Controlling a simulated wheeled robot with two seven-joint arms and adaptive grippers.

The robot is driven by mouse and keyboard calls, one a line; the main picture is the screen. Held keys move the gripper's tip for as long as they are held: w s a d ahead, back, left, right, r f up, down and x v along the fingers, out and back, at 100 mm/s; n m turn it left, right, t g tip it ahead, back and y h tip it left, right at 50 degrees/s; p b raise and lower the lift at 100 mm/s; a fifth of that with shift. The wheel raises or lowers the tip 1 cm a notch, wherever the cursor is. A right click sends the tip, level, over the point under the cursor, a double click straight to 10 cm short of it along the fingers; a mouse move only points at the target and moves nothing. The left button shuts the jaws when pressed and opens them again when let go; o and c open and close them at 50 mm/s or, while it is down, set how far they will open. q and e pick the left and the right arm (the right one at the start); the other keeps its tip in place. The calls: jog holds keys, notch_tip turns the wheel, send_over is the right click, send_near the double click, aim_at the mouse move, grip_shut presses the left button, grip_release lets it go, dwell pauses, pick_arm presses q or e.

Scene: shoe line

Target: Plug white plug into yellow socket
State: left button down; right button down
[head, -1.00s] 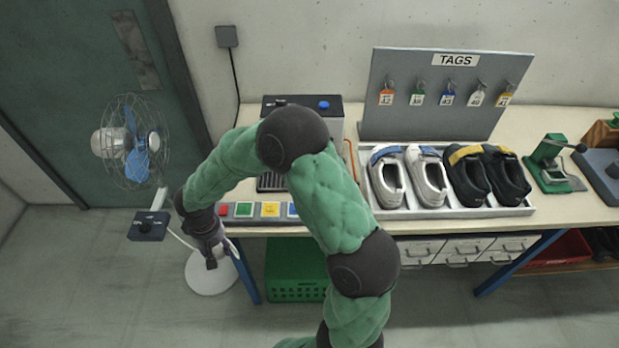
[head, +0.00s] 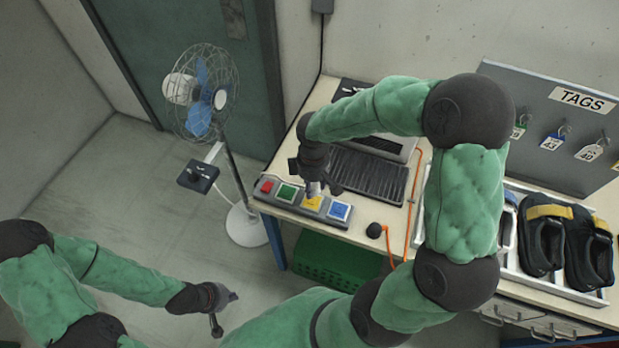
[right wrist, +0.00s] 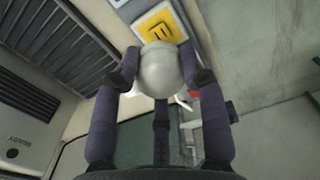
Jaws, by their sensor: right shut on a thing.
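The socket strip (head: 262,196) on the table's left front corner has red, green, yellow and blue squares in a row. The yellow socket (head: 313,204) is partly covered by my right gripper (head: 316,188), which is directly over it. In the right wrist view, my right gripper is shut on the rounded white plug (right wrist: 161,72). The plug overlaps the lower edge of the yellow socket (right wrist: 158,36) there; whether it touches or is seated is hidden. My left gripper (head: 227,311) is empty, fingers apart, over the floor at the lower left.
A fan (head: 203,95) with a dark control box (head: 198,176) stands left of the table. A black vented machine (head: 366,178) is behind the strip. A black knob-like piece (head: 374,230) and orange cord (head: 415,190) lie to the right. A shoe tray (head: 560,285) is farther right.

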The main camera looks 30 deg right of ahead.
aim_at(312, 201)
jog(key=shift+s+f, duration=0.1)
jog(key=shift+f, duration=0.2)
jog(key=shift+f+b, duration=2.05)
jog(key=shift+f, duration=0.3)
jog(key=shift+f+b, duration=0.35)
jog(key=shift+f, duration=0.35)
dwell(0.9)
jog(key=c, duration=0.6)
grip_release()
jog(key=shift+r, duration=0.1)
